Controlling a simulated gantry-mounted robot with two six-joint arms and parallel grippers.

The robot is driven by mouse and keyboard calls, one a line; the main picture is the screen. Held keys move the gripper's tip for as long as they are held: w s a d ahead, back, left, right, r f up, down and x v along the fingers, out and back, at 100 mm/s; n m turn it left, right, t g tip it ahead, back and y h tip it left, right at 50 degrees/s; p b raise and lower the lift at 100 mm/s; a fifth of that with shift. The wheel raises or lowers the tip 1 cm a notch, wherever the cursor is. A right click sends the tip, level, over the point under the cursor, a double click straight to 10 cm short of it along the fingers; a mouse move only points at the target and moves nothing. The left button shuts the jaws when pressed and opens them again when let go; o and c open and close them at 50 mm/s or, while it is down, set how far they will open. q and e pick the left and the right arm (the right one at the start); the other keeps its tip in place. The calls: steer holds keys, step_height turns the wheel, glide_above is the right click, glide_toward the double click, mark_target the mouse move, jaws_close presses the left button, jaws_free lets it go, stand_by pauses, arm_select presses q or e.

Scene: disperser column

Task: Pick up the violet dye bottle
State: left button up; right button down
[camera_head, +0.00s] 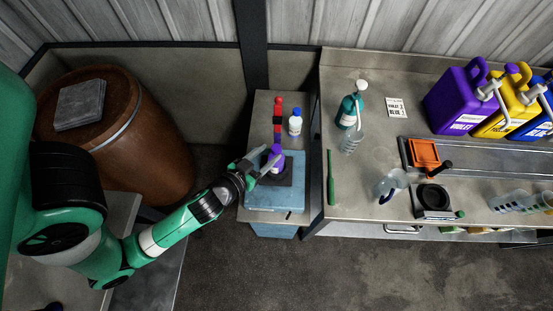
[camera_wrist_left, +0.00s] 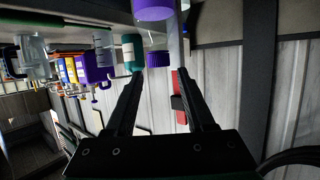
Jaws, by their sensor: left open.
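The violet dye bottle (camera_head: 275,156) stands upright on the dark top of a blue device on the small side bench. My left gripper (camera_head: 267,163) is open at this bottle, with its fingers close to it in the head view. In the left wrist view, which appears upside down, the violet cap (camera_wrist_left: 158,58) shows just beyond and between the tips of the open left gripper (camera_wrist_left: 158,73). The violet body is cut off by the top edge there. I cannot tell whether the fingers touch the bottle. My right gripper is not in view.
A red and black upright part (camera_head: 277,115) stands behind the bottle, and a white bottle with blue cap (camera_head: 295,122) is beside it. The blue device (camera_head: 272,196) fills the bench front. The right bench holds a teal bottle (camera_head: 347,112) and a violet jug (camera_head: 452,103).

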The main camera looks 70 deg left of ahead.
mark_target(273, 151)
arm_select(q)
steer(key=x, duration=0.5)
steer(key=shift+f, duration=0.4)
jaws_close()
stand_by(0.9)
